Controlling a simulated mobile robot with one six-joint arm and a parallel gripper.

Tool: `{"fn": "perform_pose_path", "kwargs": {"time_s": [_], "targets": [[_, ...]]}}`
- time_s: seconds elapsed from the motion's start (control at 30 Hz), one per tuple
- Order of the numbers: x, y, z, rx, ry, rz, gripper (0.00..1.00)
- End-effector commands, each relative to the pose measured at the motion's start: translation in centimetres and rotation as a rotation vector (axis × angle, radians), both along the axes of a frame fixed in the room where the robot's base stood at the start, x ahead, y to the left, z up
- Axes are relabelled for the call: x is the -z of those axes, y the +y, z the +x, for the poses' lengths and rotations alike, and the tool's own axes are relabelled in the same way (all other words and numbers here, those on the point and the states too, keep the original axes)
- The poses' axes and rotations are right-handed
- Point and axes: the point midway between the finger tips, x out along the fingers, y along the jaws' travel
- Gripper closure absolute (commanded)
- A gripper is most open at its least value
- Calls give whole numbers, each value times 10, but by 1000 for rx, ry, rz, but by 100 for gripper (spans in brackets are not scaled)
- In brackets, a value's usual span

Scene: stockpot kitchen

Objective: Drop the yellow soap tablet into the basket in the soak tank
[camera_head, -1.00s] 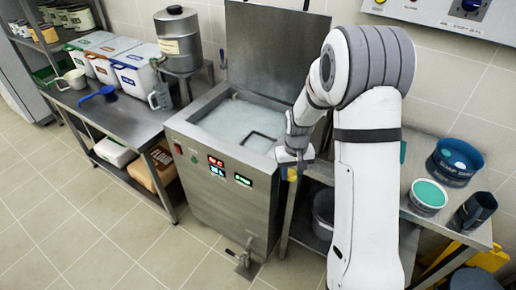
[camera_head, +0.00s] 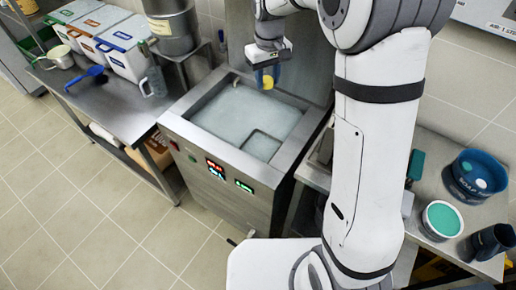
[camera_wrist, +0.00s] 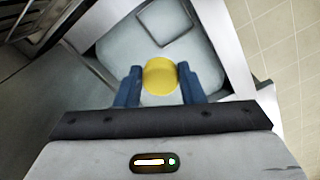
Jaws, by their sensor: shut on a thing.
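The yellow soap tablet (camera_wrist: 160,77) is held between the two blue fingers of my gripper (camera_wrist: 160,88) in the wrist view. In the head view, my gripper (camera_head: 268,76) is above the back part of the soak tank (camera_head: 190,122), with the yellow tablet (camera_head: 268,82) showing at its tip. The tank is open and full of cloudy pale liquid. The basket (camera_head: 262,146) shows as a dark square outline in the liquid at the tank's front right; it also shows in the wrist view (camera_wrist: 167,22), beyond the tablet. Its depth is hard to tell.
A steel bench with white lidded bins (camera_head: 130,50) and a blue scoop (camera_head: 88,76) stands at the left. A right-hand bench holds a teal-filled tub (camera_head: 441,219), a blue container (camera_head: 476,176) and a dark mug (camera_head: 488,242). The tank's raised lid is behind my gripper.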

Motion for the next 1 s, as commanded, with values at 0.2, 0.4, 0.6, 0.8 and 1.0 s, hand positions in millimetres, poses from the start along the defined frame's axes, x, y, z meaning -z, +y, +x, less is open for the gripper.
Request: {"fn": "perform_pose_path", "kwargs": {"time_s": [0.2, 0.4, 0.6, 0.8, 1.0], "targets": [[30, -1, 0, 3, 1, 0, 87], [49, -1, 0, 3, 0, 2, 87], [50, -2, 0, 3, 0, 2, 87], [50, -2, 0, 4, 0, 2, 59], [50, -2, 0, 4, 0, 2, 42]]}}
